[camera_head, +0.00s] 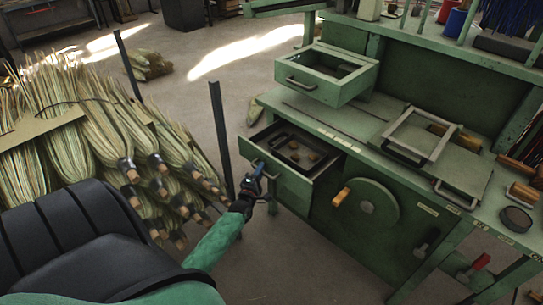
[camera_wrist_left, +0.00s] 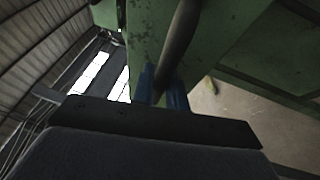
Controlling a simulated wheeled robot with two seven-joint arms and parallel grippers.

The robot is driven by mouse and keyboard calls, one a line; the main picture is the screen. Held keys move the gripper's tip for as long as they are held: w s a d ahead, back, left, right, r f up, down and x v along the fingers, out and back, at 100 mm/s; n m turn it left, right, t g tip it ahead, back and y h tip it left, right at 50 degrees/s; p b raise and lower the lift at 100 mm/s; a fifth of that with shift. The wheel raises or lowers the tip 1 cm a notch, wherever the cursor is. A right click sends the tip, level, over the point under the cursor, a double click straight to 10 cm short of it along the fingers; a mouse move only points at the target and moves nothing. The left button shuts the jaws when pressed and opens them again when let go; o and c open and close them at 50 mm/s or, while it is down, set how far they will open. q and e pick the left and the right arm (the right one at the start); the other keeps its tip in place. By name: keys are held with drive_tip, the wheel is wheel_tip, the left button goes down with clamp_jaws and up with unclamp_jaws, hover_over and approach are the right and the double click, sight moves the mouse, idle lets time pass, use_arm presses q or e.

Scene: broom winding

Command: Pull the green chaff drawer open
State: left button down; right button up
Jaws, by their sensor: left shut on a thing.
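The green chaff drawer (camera_head: 288,187) stands partly pulled out from under the bench top in the head view. A dark tray with several small brown pieces shows inside it. My left gripper (camera_head: 257,172) is at the left part of the drawer front, shut on its handle. In the left wrist view the dark bar of the handle (camera_wrist_left: 180,35) runs down between the blue fingers of the gripper (camera_wrist_left: 163,88), against the green drawer front (camera_wrist_left: 145,35). The gripper partly hides the handle in the head view. My right gripper is not in view.
Another green drawer (camera_head: 347,82) sits open above the bench top. A round green wheel with a wooden knob (camera_head: 366,206) is right of the chaff drawer. A dark post (camera_head: 221,135) and bundles of broom straw (camera_head: 110,130) stand to the left. Bare floor lies below the drawer.

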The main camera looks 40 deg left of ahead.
use_arm(q)
drive_tip(key=s, duration=0.3)
drive_tip(key=shift+s+a, duration=0.1)
drive_tip(key=shift+s, duration=0.25)
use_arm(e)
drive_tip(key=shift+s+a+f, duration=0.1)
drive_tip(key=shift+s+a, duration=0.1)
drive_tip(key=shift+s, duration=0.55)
